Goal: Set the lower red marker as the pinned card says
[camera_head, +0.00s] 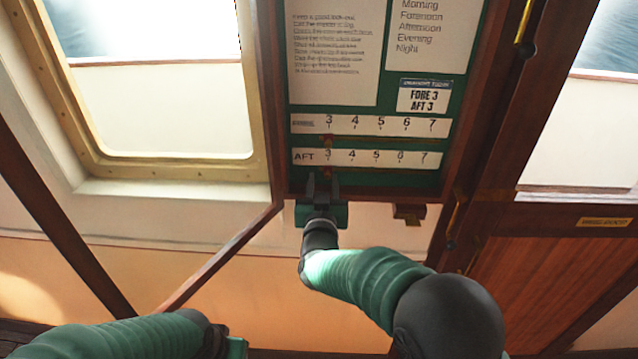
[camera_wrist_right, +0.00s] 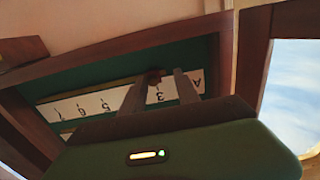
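The pinned card (camera_head: 424,97) on the green board reads FORE 3, AFT 3. The lower red marker (camera_head: 328,171) sits on the slot under the AFT scale (camera_head: 366,158), below the 3. The upper red marker (camera_head: 328,139) sits under the 3 of the FORE scale. My right gripper (camera_head: 322,180) is just below the lower marker, its fingers apart on either side of it. In the right wrist view the fingers (camera_wrist_right: 160,88) are open, with a dark reddish marker (camera_wrist_right: 155,75) between and beyond the tips; contact is unclear. My left gripper (camera_head: 232,347) is partly cut off at the bottom edge.
A wooden frame (camera_head: 269,110) edges the board, and a small wooden block (camera_head: 409,213) is on the wall below it. A window (camera_head: 160,90) is to the left. A wooden door (camera_head: 560,260) is at right.

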